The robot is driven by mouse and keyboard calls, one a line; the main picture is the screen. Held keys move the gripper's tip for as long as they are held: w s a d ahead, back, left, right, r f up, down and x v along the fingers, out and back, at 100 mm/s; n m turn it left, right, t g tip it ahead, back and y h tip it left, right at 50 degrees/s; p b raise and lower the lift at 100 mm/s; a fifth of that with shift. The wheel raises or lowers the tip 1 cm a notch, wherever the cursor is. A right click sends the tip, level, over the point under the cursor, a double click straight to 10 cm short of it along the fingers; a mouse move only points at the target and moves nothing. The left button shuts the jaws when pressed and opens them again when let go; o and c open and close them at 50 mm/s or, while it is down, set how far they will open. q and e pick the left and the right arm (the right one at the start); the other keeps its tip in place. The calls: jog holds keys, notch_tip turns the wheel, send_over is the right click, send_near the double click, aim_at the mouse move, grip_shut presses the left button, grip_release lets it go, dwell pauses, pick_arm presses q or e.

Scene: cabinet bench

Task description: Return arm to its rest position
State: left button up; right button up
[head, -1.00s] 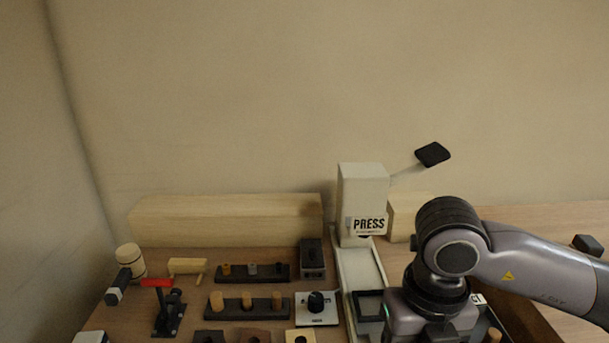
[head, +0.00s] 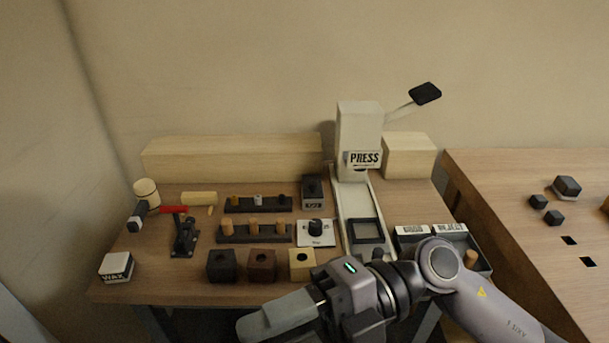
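My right arm comes in from the lower right and reaches left in front of the bench's near edge. Its gripper (head: 262,322) is low in the head view, nearer to me than the row of blocks. One pale grey finger shows clearly, and the lower part runs off the frame. I cannot tell whether it is open or shut, and I see no object in it. My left arm and gripper are not in view.
The bench (head: 150,292) holds a white press (head: 358,140) with a raised lever, peg racks (head: 255,232), a red-handled clamp (head: 183,238), a mallet (head: 146,194), a wax block (head: 116,267), several holed blocks (head: 262,264) and a divided tray (head: 484,262). Another table (head: 500,190) stands right.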

jog(key=w+r+m+t+y, duration=0.3)
jog(key=w+m+t+y, duration=0.1)
jog(key=m+t+y, duration=0.15)
jog(key=w+d+f+m+t+h+p, duration=0.1)
jog(key=w+d+f+m+t+h, duration=0.3)
jog(key=m+t, duration=0.55)
jog(key=w+d+f+m+t+h, duration=0.3)
jog(key=w+d+m+t, duration=0.3)
jog(key=m+t, duration=0.35)
jog(key=s+d+f+m+g+h, duration=0.1)
jog(key=d+f+m+h, duration=0.35)
jog(key=f, duration=0.35)
jog(key=s+d+f+m+g+h, duration=0.1)
jog(key=s+d+f+m+h, duration=0.1)
jog(key=d+f+m+h, duration=0.4)
jog(key=s+d+f+g+h, duration=0.1)
jog(key=s+f+g, duration=0.1)
jog(key=s+f, duration=0.2)
jog(key=s+d+f+g+p, duration=0.1)
jog(key=s+f+g, duration=0.1)
jog(key=s+f, duration=0.3)
notch_tip(320, 180, down, 4)
jog(key=shift+d+r+g+h, duration=0.15)
jog(key=shift+d+g+h, duration=0.2)
jog(key=shift+h, duration=0.05)
